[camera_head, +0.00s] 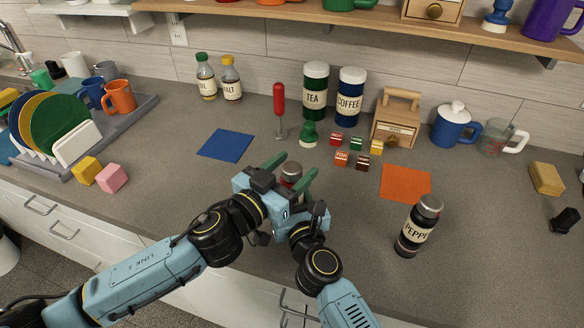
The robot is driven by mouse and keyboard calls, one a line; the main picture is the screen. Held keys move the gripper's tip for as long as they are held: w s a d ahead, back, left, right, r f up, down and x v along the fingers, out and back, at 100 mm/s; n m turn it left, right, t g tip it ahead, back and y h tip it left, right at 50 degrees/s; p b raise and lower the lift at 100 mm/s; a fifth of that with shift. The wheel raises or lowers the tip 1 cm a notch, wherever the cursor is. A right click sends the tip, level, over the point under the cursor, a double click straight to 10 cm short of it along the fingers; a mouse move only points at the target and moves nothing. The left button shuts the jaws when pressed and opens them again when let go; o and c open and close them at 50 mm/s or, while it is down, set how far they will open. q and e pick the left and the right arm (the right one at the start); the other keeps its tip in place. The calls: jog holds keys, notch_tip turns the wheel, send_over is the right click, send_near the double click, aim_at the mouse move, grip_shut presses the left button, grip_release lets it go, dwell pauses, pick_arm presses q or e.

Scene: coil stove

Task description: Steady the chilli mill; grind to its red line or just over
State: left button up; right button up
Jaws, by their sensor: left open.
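A mill with a silver cap (291,169) and a reddish band stands near the middle of the counter. Its lower body, any label and any red line are hidden behind my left gripper. My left gripper (289,170) is open, its two green fingers on either side of the mill's top in the picture; I cannot tell if they touch it. My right gripper (316,214) is just right of and in front of the left one, mostly hidden by it and its own wrist; its jaws do not show clearly. A dark pepper mill (417,227) with a silver cap stands upright to the right.
A blue mat (225,145) lies left, an orange mat (405,183) right. Small spice boxes (341,158), a green shaker (309,134), a red-handled tool (279,110), canisters (315,92) and a wooden grinder box (396,122) stand behind. A dish rack (84,155) is left.

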pick_arm(q)
jog(key=c, duration=1)
jog(key=shift+h, duration=0.3)
jog(key=m+g+h, duration=0.4)
jog(key=g, duration=0.1)
jog(key=shift+w+m, duration=0.15)
jog(key=shift+m, duration=0.15)
jog(key=m+g+h, duration=0.1)
jog(key=g, duration=0.2)
jog(key=m+g+h, duration=0.1)
jog(key=m+g, duration=0.1)
jog(key=shift+m+g, duration=0.3)
jog(key=shift+g, duration=0.1)
jog(key=m+g, duration=0.2)
jog(key=g, duration=0.1)
jog(key=m+g, duration=0.2)
jog(key=g, duration=0.1)
jog(key=shift+d+g, duration=0.15)
jog(key=shift+g, duration=0.25)
jog(key=shift+f+m+g+y, duration=0.1)
jog(key=shift+m+g+y, duration=0.6)
jog(key=shift+m+g, duration=1.25)
jog(key=shift+m+g+y, duration=0.25)
jog(key=shift+g+y, duration=0.15)
jog(key=shift+g, duration=0.55)
